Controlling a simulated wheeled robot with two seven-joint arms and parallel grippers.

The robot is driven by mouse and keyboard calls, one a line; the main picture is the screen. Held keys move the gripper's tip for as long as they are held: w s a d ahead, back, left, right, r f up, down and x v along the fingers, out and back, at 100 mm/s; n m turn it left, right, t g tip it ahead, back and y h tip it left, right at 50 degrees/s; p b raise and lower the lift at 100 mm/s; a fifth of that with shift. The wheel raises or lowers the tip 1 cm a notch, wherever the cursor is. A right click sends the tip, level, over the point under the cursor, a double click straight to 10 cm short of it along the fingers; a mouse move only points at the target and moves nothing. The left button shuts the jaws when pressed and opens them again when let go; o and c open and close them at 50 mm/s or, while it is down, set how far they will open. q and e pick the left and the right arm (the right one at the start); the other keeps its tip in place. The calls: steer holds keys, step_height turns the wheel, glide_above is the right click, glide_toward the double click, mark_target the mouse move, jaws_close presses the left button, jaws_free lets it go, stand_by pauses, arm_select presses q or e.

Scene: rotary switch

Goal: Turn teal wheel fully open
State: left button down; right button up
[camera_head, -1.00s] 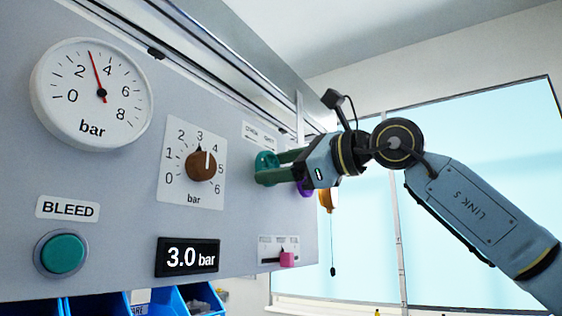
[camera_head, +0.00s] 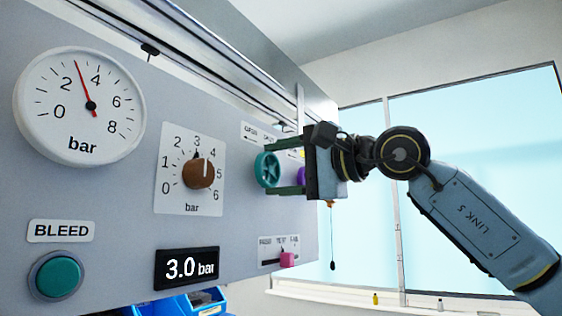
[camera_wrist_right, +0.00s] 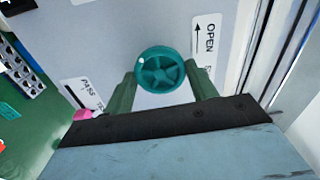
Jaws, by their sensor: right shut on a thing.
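The teal wheel (camera_head: 267,169) is a small spoked handwheel on the right part of the grey panel. My right gripper (camera_head: 272,168) reaches it from the right, with one green finger above the wheel and one below. In the right wrist view the wheel (camera_wrist_right: 160,72) sits between the two fingertips (camera_wrist_right: 163,84), which are shut on its rim. A label reading OPEN with an arrow (camera_wrist_right: 206,38) is beside it. My left gripper is not in view.
A round bar gauge (camera_head: 85,120) reads about 3, and a display (camera_head: 187,268) shows 3.0 bar. A brown knob (camera_head: 198,174), a BLEED button (camera_head: 56,277) and a pink slider (camera_head: 287,260) are also on the panel. A purple part (camera_head: 301,175) is close behind my gripper.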

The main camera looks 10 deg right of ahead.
steer(key=n+p, duration=0.2)
steer(key=n, duration=0.3)
steer(key=shift+n, duration=0.3)
steer(key=n+p, duration=0.1)
steer(key=n, duration=0.3)
steer(key=shift+f+n, duration=0.1)
steer(key=shift+n, duration=0.2)
steer(key=o, duration=1)
